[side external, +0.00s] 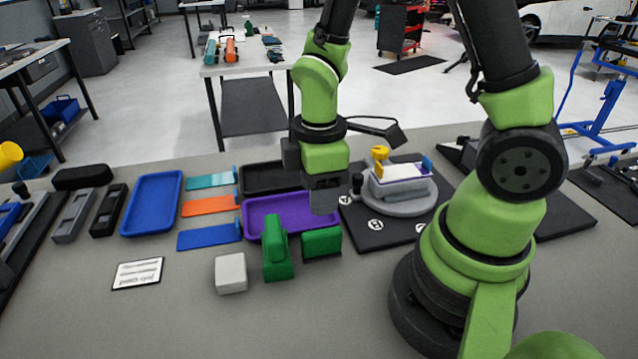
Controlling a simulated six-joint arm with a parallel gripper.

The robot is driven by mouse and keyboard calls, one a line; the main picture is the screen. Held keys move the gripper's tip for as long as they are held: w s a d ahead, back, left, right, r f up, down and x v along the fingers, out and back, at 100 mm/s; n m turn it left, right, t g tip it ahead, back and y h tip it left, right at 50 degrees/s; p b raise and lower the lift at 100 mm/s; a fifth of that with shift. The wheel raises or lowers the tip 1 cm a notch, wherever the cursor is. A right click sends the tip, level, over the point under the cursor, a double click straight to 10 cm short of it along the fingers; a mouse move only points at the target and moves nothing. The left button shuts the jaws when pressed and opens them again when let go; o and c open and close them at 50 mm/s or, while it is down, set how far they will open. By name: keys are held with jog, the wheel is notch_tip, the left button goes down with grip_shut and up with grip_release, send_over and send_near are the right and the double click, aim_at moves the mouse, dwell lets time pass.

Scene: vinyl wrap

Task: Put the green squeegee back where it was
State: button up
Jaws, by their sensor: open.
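My gripper (323,207) points down over the right part of the purple tray (262,205). Its jaws are open, and I see nothing held in them. A dark green upright piece (277,252) and a lower dark green block (321,243) stand on the table in front of the tray, nearer the camera than my gripper. A flat teal-green piece (209,181) lies left of the black tray (270,178), above an orange one (208,205) and a blue one (208,237). I cannot tell for certain which green thing is the squeegee.
A pale grey block (230,273) and a white card (138,273) lie at the front. A blue tray (152,203) is at left. A workpiece on a round grey base (399,206) stands on a black mat at right.

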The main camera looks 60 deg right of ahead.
jog(key=s+r+m+t+y, duration=0.1)
jog(key=s+r+m+t, duration=0.2)
jog(key=r+m, duration=0.3)
jog(key=s+a+r+m+t+y, duration=0.1)
jog(key=s+r+m+t, duration=0.3)
jog(key=r+m, duration=0.3)
notch_tip(320, 180, up, 6)
jog(key=shift+s+a+f, duration=0.2)
jog(key=shift+s+a, duration=0.05)
